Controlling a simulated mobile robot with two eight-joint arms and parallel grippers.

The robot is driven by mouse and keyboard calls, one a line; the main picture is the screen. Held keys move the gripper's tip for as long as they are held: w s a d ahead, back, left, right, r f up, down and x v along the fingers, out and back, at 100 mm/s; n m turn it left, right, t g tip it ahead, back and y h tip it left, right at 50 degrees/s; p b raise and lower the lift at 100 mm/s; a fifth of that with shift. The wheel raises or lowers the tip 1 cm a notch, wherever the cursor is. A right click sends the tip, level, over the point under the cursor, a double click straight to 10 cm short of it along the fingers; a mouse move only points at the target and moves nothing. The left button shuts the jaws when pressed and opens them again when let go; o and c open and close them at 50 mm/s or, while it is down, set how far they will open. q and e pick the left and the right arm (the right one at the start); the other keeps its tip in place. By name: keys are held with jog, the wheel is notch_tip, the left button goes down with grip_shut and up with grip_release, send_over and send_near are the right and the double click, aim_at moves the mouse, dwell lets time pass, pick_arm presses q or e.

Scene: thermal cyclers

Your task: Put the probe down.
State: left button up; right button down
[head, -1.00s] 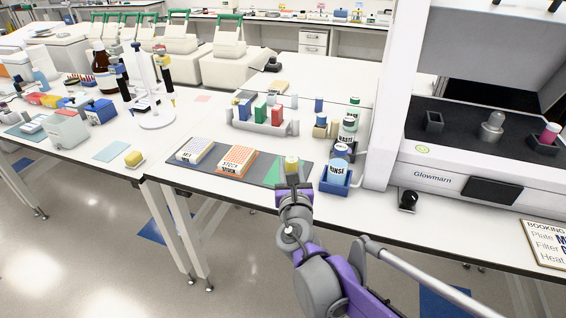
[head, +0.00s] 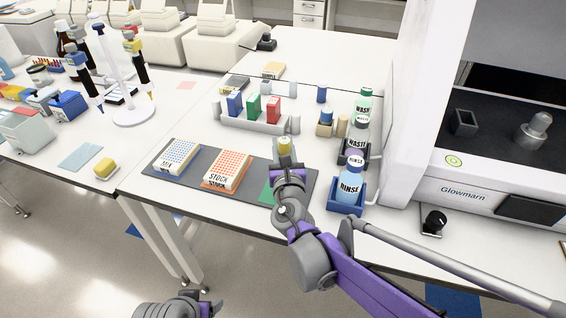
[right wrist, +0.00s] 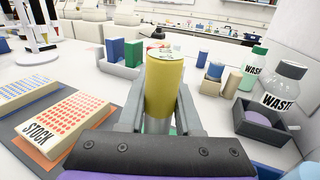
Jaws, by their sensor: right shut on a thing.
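My right gripper (head: 286,162) is shut on a yellow cylinder with a paler top and a silver lower part, seemingly the probe (head: 284,147). In the right wrist view the probe (right wrist: 164,85) stands upright between the two grey fingers (right wrist: 158,112). It is over the right end of the dark mat (head: 200,187), by a green patch (head: 268,188). The gripper hides its lower end, so I cannot tell whether it touches the mat. Part of my left arm (head: 175,308) shows at the bottom edge; its fingers are not clear.
On the mat lie a blue MIX plate (head: 177,156) and an orange STOCK plate (head: 227,169). Right of the gripper stand a RINSE bottle (head: 352,178) in a blue tray and a WASTE bottle (head: 358,135). Behind is a rack (head: 258,121) with coloured blocks. The Glowmarn machine (head: 480,190) stands right.

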jog(key=shift+w+f+b, duration=0.1)
jog(key=shift+f+b, duration=0.25)
jog(key=shift+f, duration=2)
jog(key=shift+f, duration=0.15)
jog(key=c, duration=0.6)
grip_release()
jog(key=shift+r, duration=0.2)
jog(key=s, duration=0.8)
jog(key=s+d, duration=0.1)
jog(key=s, duration=0.3)
